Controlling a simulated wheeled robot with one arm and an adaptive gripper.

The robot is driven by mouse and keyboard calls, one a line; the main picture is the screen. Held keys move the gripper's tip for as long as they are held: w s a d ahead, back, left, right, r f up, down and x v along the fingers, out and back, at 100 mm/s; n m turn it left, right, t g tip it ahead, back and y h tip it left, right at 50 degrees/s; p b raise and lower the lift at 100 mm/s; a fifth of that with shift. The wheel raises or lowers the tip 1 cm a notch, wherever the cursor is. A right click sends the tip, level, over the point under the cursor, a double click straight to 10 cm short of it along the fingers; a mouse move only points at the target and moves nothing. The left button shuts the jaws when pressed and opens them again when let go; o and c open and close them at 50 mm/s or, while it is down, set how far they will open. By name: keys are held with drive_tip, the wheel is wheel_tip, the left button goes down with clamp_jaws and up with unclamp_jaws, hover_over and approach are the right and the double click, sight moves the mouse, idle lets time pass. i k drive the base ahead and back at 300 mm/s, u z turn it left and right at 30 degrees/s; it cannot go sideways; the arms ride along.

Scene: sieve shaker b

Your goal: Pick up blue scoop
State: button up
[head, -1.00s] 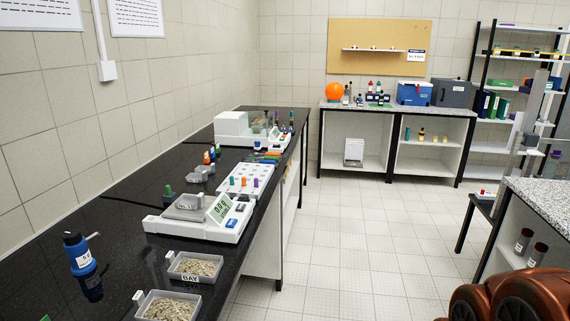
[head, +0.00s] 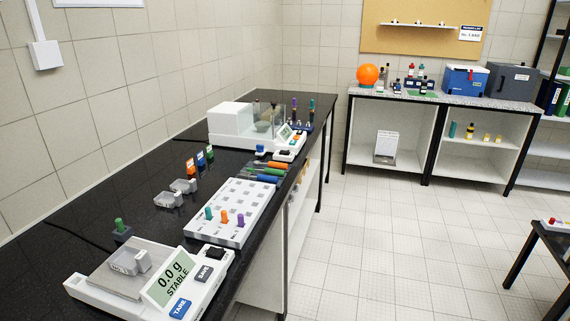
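Several slim tools with coloured handles lie side by side on the black counter (head: 130,190), between the white peg tray and the enclosed balance. One of them has a blue handle (head: 266,179); orange and green handles lie beside it. They are small here, and I cannot tell for sure which of them is a scoop. My gripper is not in view.
A balance (head: 205,290) reading 0.0 g stands in front with a grey weigh boat on it. A white tray (head: 228,205) holds coloured pegs. Small bottles (head: 200,160) and grey boats (head: 170,200) stand left. An enclosed balance (head: 232,125) stands behind.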

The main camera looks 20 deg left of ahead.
sight(258, 177)
drive_tip(key=u, duration=0.35)
drive_tip(key=i, duration=1.2)
drive_tip(key=u, duration=1.7)
drive_tip(key=i, duration=0.65)
drive_tip(key=u, duration=0.6)
